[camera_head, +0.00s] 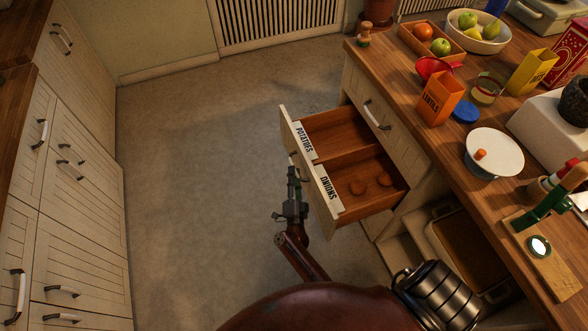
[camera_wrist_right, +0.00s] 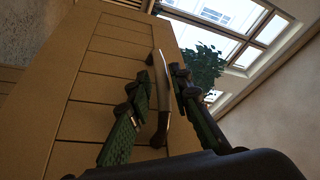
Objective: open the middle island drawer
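The middle island drawer (camera_head: 350,152) stands pulled well out of the island. Its front carries the labels POTATOES and ONIONS, and a few round brown things lie in its near compartment. My right gripper (camera_head: 291,172) is at the outside of the drawer front, by its handle. In the right wrist view the curved handle (camera_wrist_right: 162,95) runs between the two fingers of my right gripper (camera_wrist_right: 160,88). The fingers stand apart, with a gap seen on the left side of the handle; contact on the right side is unclear. My left gripper is not in view.
The wooden island top (camera_head: 412,127) holds a fruit bowl (camera_head: 480,33), an orange LENTILS box (camera_head: 440,98) and a white-lidded pot (camera_head: 494,152). A closed drawer with a handle (camera_head: 376,115) lies beside the open one. Floor (camera_head: 200,190) left of the drawer is clear; cabinets (camera_head: 75,190) line the left.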

